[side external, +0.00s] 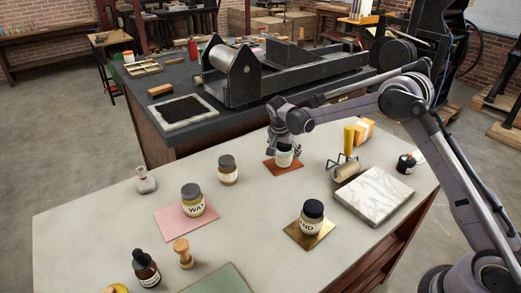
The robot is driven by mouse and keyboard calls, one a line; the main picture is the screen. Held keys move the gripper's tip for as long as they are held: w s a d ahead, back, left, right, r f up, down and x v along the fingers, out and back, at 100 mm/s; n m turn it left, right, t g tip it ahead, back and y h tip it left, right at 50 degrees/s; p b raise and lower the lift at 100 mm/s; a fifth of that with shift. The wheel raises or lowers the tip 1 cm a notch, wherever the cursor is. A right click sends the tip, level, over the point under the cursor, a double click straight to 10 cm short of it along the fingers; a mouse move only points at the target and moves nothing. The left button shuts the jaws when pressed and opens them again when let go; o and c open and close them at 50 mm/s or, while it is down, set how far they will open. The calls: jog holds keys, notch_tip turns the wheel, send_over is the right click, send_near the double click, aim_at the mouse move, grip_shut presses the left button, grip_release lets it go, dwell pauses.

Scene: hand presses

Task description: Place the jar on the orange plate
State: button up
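A pale jar (285,159) with a light label stands on or just above the orange-red plate (271,165) near the back of the light table. My gripper (285,150) points down over this jar, with its fingers around the jar's top. The fingers hide the lid, and whether they press on the jar cannot be made out. The small gap, if any, between jar and plate is also unclear.
A WAX jar (193,203) sits on a pink plate (172,224). A black-lidded jar (312,219) sits on a gold plate (296,236). An amber jar (228,171) stands left of my gripper. A roller (346,170) and marble slab (374,194) lie to the right.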

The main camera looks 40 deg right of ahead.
jog(key=shift+r, duration=0.1)
jog(key=s+a+r+n+t+y, duration=0.15)
jog(key=s+r, duration=0.25)
jog(key=r, duration=0.4)
jog(key=s+a+r+n+h, duration=0.1)
jog(key=s+a+r+n, duration=0.15)
jog(key=s+r, duration=0.45)
jog(key=s+a+n+t+y, duration=0.1)
jog(key=s+n, duration=0.3)
jog(key=s, duration=0.7)
jog(key=s+a+n+t+y, duration=0.2)
jog(key=s+a+n, duration=0.1)
jog(key=s, duration=0.7)
jog(key=shift+s+r+n+t, duration=0.25)
jog(key=shift+s+n+t, duration=0.15)
jog(key=shift+n, duration=0.4)
